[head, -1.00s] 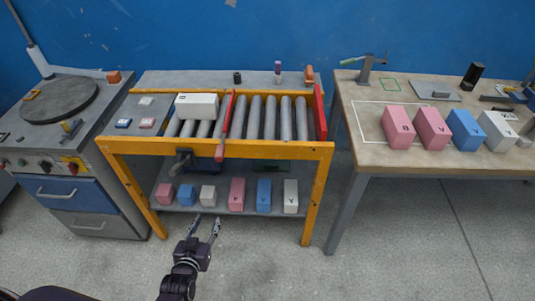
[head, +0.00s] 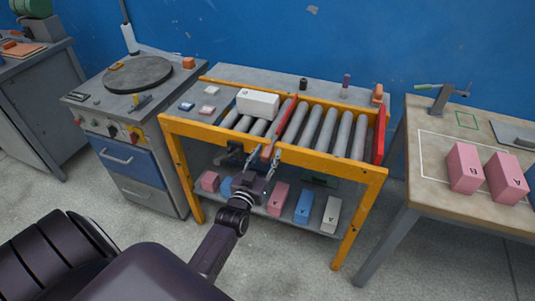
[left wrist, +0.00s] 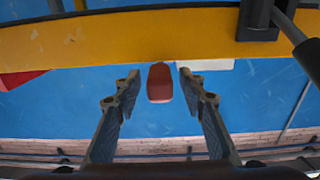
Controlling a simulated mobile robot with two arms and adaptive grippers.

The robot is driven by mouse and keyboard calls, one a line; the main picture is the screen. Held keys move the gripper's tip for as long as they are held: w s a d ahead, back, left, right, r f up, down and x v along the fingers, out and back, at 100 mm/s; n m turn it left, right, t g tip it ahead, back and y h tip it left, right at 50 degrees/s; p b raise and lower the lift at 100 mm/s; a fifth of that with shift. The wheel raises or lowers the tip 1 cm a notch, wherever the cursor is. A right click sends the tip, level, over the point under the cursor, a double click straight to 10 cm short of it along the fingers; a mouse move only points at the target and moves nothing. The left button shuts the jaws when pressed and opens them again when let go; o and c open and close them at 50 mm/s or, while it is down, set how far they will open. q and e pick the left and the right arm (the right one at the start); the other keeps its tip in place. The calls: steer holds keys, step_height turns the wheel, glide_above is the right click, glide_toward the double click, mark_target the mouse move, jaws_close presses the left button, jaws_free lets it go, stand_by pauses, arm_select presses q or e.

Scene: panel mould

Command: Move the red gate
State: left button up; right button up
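The red gate (head: 287,117) is a narrow red bar lying across the roller conveyor, just right of the white box. Its front end hangs over the yellow front rail. In the left wrist view the red end of its handle (left wrist: 160,83) shows between my two fingertips, with a gap on each side. My left gripper (head: 263,156) is at the front rail by this end; it also shows in the left wrist view (left wrist: 157,80), open and empty. My gripper partly hides the gate's lower end in the head view. My right gripper is not in view.
A white box (head: 258,103) sits on the rollers left of the gate. A red end plate (head: 380,136) closes the right side. The yellow front rail (head: 335,166) is close to my gripper. Several blocks stand on the shelf below. Bare rollers (head: 327,128) lie right of the gate.

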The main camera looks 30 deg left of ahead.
arm_select(q)
steer(key=shift+w, duration=0.15)
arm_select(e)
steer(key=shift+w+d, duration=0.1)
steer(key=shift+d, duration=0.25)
arm_select(q)
steer(key=shift+c, duration=0.6)
jaws_close()
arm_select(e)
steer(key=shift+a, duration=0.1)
